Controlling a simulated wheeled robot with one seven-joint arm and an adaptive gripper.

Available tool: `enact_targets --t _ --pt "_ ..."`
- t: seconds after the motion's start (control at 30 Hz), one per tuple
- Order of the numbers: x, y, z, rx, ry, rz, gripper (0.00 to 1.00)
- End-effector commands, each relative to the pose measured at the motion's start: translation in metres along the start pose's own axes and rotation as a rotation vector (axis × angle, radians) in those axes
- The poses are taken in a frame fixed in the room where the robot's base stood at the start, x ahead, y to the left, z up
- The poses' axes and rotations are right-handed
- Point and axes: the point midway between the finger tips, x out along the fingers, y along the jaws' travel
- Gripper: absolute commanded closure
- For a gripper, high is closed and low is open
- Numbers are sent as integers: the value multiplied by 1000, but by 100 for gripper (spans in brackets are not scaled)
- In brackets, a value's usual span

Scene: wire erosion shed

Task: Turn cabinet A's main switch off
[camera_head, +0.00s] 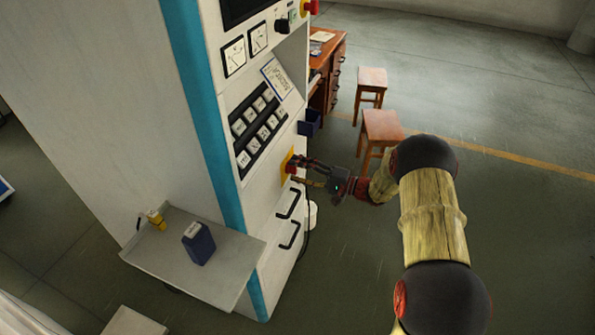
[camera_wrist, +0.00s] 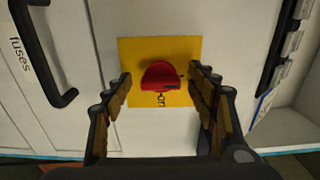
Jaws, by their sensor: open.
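The main switch is a red rotary knob (camera_wrist: 160,76) on a square yellow plate (camera_wrist: 185,48). The word "on" is printed on the plate beside the knob. The plate also shows on the cabinet front in the head view (camera_head: 286,161), partly behind my fingers. The cabinet (camera_head: 212,110) is tall and white with a teal edge; I see no readable letter A on it. My gripper (camera_wrist: 160,84) is open, with one finger on each side of the knob. A gap shows between each fingertip and the knob. In the head view my gripper (camera_head: 294,173) reaches the plate from the right.
A side shelf (camera_head: 170,258) holds a dark blue container (camera_head: 199,243). Two stools (camera_head: 381,124) and a wooden desk (camera_head: 328,75) stand behind. The floor at right is clear.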

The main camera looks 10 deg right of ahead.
Motion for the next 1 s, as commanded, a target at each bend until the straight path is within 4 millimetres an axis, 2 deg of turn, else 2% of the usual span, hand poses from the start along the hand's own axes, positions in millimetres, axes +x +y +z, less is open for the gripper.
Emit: enact_targets --t 0.17,0.4,0.6,0.8,1.0 --pt "-22 0 -1 1 4 1 42" --pt "-72 0 -1 1 4 0 42" --pt "-104 0 -1 0 3 0 42" --pt "-117 0 0 0 1 0 42" --pt "-118 1 0 1 0 0 42"
